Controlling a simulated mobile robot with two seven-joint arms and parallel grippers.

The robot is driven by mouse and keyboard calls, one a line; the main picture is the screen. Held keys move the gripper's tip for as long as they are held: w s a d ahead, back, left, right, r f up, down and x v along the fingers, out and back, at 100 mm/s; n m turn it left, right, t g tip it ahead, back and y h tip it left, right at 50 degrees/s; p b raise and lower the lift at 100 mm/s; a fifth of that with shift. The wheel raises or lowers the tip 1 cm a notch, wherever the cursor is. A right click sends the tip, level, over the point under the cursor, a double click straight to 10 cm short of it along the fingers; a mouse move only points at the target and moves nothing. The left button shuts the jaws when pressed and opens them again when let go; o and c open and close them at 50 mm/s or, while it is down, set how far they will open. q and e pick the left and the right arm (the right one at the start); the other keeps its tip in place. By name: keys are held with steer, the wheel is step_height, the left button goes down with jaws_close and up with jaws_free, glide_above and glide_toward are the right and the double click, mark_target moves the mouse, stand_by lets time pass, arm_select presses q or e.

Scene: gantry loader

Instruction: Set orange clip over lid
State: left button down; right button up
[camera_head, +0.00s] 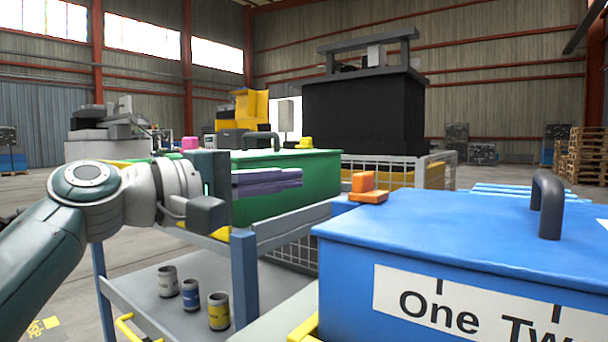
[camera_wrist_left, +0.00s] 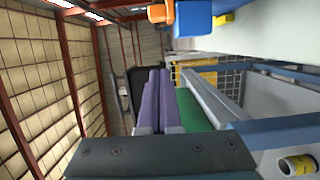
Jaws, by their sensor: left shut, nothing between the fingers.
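The orange clip (camera_head: 368,196) shows at the far left corner of the blue lidded box (camera_head: 430,225). It has a raised block on a flat base; whether it sits fully over the lid edge I cannot tell. An orange piece (camera_wrist_left: 157,13) also shows at the top of the left wrist view, beside a blue block (camera_wrist_left: 193,18). The blue lid has a dark arched handle (camera_head: 549,205). My left gripper (camera_head: 301,177) has purple fingers, shut and empty, pointing right, left of the clip and apart from it. In the left wrist view the fingers (camera_wrist_left: 159,75) lie together. My right gripper is not in view.
A green box (camera_head: 290,192) with a dark handle stands behind my left gripper. A grey cart shelf (camera_head: 190,290) below holds several cans (camera_head: 218,310). A wire mesh fence (camera_head: 437,172) and a large black machine (camera_head: 365,115) stand behind. There is open air between my fingers and the clip.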

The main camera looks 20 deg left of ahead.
arm_select(q)
steer(key=d+v, duration=0.1)
steer(key=v, duration=0.5)
steer(key=shift+s+f+p, duration=0.2)
steer(key=shift+s+p, duration=0.15)
steer(key=shift+s, duration=0.1)
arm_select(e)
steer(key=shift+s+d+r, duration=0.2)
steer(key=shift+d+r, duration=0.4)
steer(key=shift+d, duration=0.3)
